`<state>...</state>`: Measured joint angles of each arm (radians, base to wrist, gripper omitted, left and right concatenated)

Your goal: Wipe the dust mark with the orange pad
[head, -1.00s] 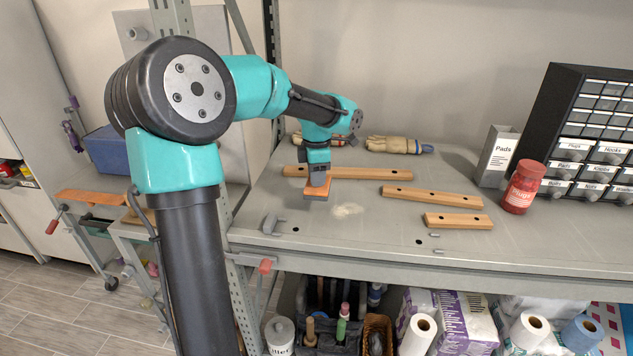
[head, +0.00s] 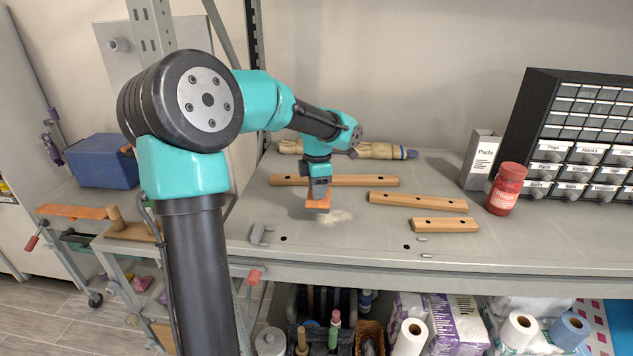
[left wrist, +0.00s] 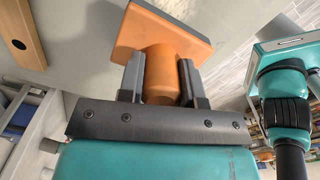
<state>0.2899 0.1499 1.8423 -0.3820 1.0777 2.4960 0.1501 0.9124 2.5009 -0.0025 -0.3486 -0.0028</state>
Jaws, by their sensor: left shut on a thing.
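The orange pad (head: 318,203) is a flat block with a grey underside and a round orange handle (left wrist: 160,72). My left gripper (head: 319,184) is shut on that handle, with one finger on each side in the left wrist view. The pad is low over the grey shelf, at the left edge of the dust mark. I cannot tell whether it touches the surface. The dust mark (head: 336,217) is a pale, irregular smudge, partly hidden by the pad. My right gripper is not in view.
Wooden strips lie behind (head: 350,181) and to the right (head: 420,201) of the mark. A grey bracket (head: 259,235) stands at the front left. A red jar (head: 507,190), a Pads box (head: 480,158) and a drawer cabinet (head: 580,130) stand at the right. Gloves (head: 385,151) lie at the back.

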